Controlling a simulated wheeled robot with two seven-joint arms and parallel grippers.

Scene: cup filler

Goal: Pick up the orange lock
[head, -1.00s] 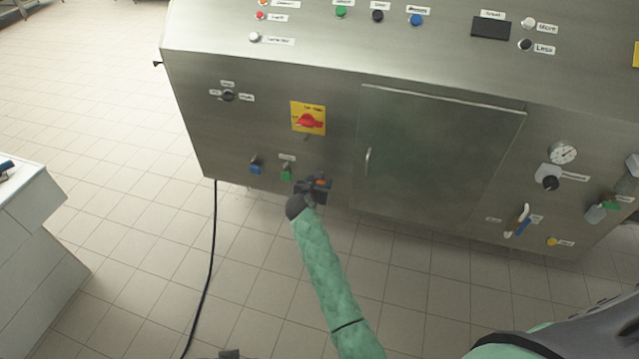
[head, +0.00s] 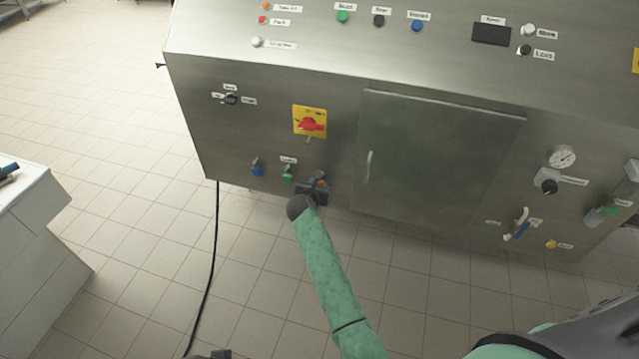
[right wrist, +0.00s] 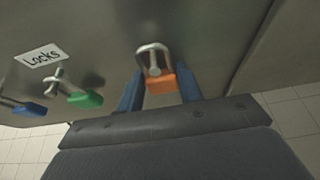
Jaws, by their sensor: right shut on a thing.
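The orange lock (right wrist: 160,83) hangs by its metal shackle on the steel front of the machine, in the middle of the right wrist view. In the head view my right gripper (head: 316,187) is low on the machine front, partly covering the lock. A dark piece at the bottom edge of the head view, likely my left gripper (head: 221,354), is mostly cut off.
A green lock (right wrist: 85,99) and a blue lock (right wrist: 30,108) hang left of the orange one, near a "Locks" label (right wrist: 41,57). A red-and-yellow switch (head: 310,122) is above. A closed door (head: 440,150) is to the right. A black cable (head: 212,260) runs across the floor.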

